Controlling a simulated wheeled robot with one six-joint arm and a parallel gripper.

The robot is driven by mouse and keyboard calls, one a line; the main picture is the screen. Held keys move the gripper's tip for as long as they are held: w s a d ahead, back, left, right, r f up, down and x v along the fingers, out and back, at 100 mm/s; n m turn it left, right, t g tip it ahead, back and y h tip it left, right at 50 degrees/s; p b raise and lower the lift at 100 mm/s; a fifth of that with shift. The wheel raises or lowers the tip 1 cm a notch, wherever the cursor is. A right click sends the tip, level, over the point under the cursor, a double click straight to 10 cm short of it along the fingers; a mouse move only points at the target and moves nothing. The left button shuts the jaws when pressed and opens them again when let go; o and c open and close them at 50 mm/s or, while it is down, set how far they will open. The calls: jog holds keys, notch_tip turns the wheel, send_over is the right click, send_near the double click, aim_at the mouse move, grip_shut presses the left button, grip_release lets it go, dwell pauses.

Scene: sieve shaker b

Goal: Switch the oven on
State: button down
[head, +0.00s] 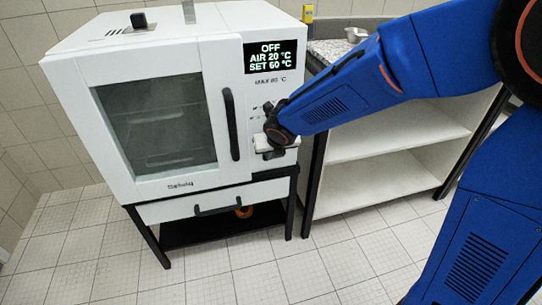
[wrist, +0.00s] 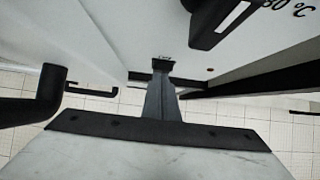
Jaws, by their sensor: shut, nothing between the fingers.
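The white oven (head: 165,190) stands at the left in the head view, its glass door closed. Its display (head: 269,52) reads OFF, AIR 20 °C, SET 60 °C. Small dark controls (head: 268,106) sit on the panel below the display, partly hidden by my arm. My gripper (wrist: 162,66) is shut and empty, close to the lower front panel. In the wrist view, a large dark control (wrist: 215,20) juts from the panel above and right of my fingertips, and a tiny red spot (wrist: 210,70) shows to their right. I cannot tell whether the fingertips touch the panel.
The black door handle (head: 231,124) is just left of my gripper; the wrist view shows a dark bar (wrist: 45,95) at the left. A drawer (head: 215,200) is below the oven. White shelves (head: 385,190) stand to the right under a worktop. The tiled floor in front is clear.

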jog(key=shift+w+a+r, duration=0.1)
jog(key=shift+w+r, duration=0.05)
jog(key=shift+w, duration=0.15)
jog(key=shift+r, duration=0.2)
jog(key=shift+r, duration=0.65)
jog(key=shift+s, duration=0.15)
